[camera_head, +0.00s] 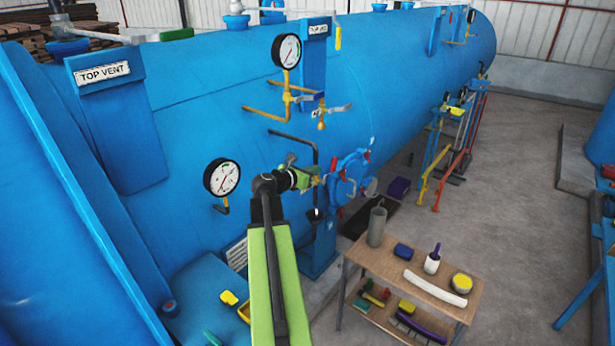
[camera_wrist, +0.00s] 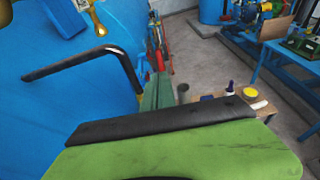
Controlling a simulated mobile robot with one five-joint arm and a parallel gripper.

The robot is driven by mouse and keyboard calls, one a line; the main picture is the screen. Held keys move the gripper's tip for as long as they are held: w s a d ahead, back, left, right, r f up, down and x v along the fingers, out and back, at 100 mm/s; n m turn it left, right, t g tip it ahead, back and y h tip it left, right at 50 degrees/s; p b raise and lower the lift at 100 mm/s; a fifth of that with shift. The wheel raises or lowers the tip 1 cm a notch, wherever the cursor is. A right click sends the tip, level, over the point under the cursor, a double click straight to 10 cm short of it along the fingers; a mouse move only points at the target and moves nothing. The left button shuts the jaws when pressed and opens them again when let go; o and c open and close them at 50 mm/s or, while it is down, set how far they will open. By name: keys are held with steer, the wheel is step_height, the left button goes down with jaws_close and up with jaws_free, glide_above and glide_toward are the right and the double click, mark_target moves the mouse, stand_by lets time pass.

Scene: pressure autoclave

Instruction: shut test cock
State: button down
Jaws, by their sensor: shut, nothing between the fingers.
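A brass pipe assembly (camera_head: 285,97) sits on the blue vessel below the upper gauge. No label marks which fitting is the test cock. My gripper (camera_head: 314,181) is shut and empty, below the brass assembly and left of the blue round fitting. It appears apart from the cock.
A black bent pipe (camera_head: 305,142) juts from the vessel between my gripper and the brass assembly; it is also close in the wrist view (camera_wrist: 95,62). A lower gauge (camera_head: 222,177) is left. A wooden cart (camera_head: 385,262) with several items stands front right.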

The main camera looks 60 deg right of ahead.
mark_target(332, 164)
steer(key=b+x, duration=0.1)
steer(key=x, duration=0.7)
steer(key=shift+d+f+b, duration=0.1)
steer(key=shift+d+b, duration=0.1)
steer(key=shift+b, duration=0.15)
